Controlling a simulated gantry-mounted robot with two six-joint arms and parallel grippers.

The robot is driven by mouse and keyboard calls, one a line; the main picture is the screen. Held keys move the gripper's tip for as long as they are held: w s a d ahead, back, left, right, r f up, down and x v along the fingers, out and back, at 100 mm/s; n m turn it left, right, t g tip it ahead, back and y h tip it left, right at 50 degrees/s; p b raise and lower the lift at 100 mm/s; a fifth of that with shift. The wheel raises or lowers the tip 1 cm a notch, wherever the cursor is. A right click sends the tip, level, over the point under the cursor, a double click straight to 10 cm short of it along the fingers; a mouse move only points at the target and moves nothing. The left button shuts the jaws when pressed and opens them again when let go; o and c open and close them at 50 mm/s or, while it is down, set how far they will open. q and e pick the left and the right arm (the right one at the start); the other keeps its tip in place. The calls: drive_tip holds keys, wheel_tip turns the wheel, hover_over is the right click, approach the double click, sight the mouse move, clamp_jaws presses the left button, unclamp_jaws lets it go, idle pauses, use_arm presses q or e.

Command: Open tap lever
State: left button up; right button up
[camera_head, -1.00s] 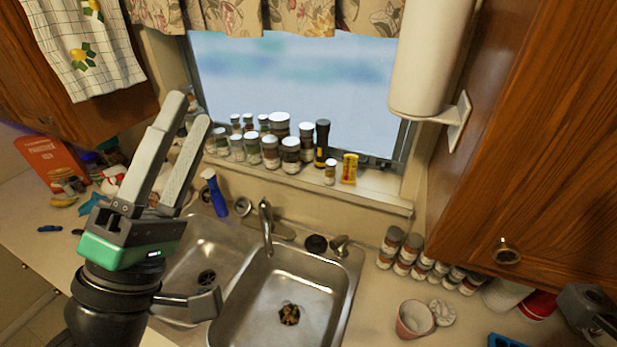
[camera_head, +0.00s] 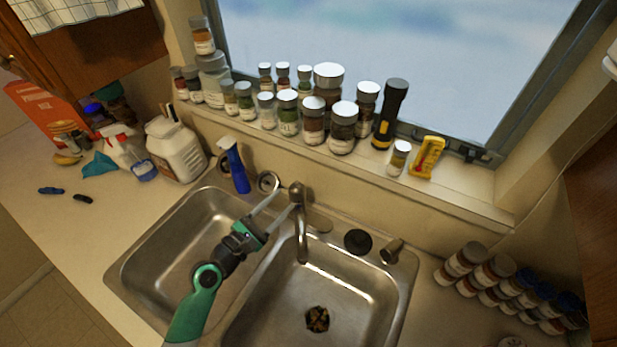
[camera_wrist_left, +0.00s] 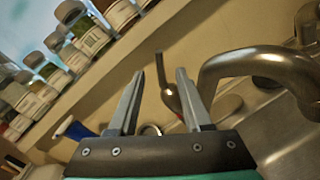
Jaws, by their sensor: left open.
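The metal tap (camera_head: 303,235) stands at the back rim between the two sink basins, its spout hanging over the divide. In the left wrist view, the curved spout (camera_wrist_left: 262,62) is on the right, and the slim tap lever (camera_wrist_left: 168,92) with a small red mark stands between my fingers as seen. My left gripper (camera_head: 284,204) is open and empty, its fingertips close to the tap's top. It also shows in the left wrist view (camera_wrist_left: 160,74). I cannot tell whether a finger touches the tap. My right gripper is not in view.
A blue spray bottle (camera_head: 234,168) and a metal ring-like item (camera_head: 268,181) stand left of the tap. A black round stopper (camera_head: 358,241) and a metal knob (camera_head: 392,251) are to its right. Jars and a flashlight (camera_head: 390,115) line the sill above.

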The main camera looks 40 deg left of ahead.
sight(298, 184)
use_arm(q)
drive_tip(key=w+b, duration=0.1)
drive_tip(key=w, duration=1)
drive_tip(key=shift+a, duration=0.4)
clamp_jaws()
idle(0.6)
